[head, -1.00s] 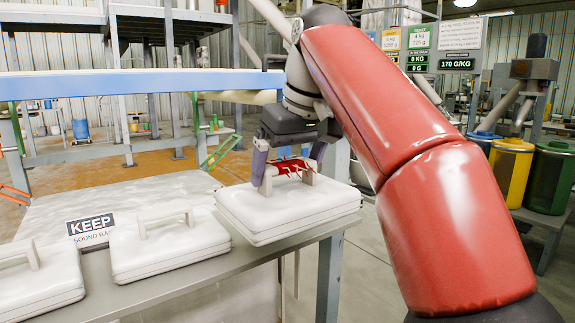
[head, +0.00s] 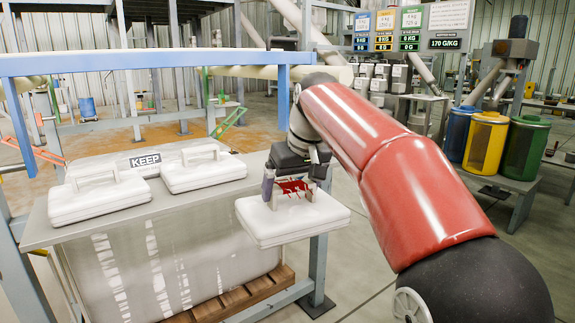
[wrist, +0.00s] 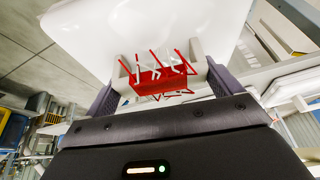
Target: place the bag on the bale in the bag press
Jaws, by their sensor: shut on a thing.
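My gripper (head: 292,184) is shut on the handle of a white, flat, case-like bag (head: 290,224). Red, spiky strands (wrist: 158,80) show at the handle between the fingers, and the bag's white body (wrist: 130,28) fills the top of the wrist view. The bag is held level at the table's right end; its gap from the table is unclear. A large pale wrapped block (head: 165,268), perhaps the bale, stands on a wooden pallet (head: 235,300) below the tabletop. A blue beam (head: 150,63) on blue posts stands over it, perhaps the press frame.
Blue, yellow (head: 486,143) and green bins stand at right. Open floor (head: 365,255) lies right of the table.

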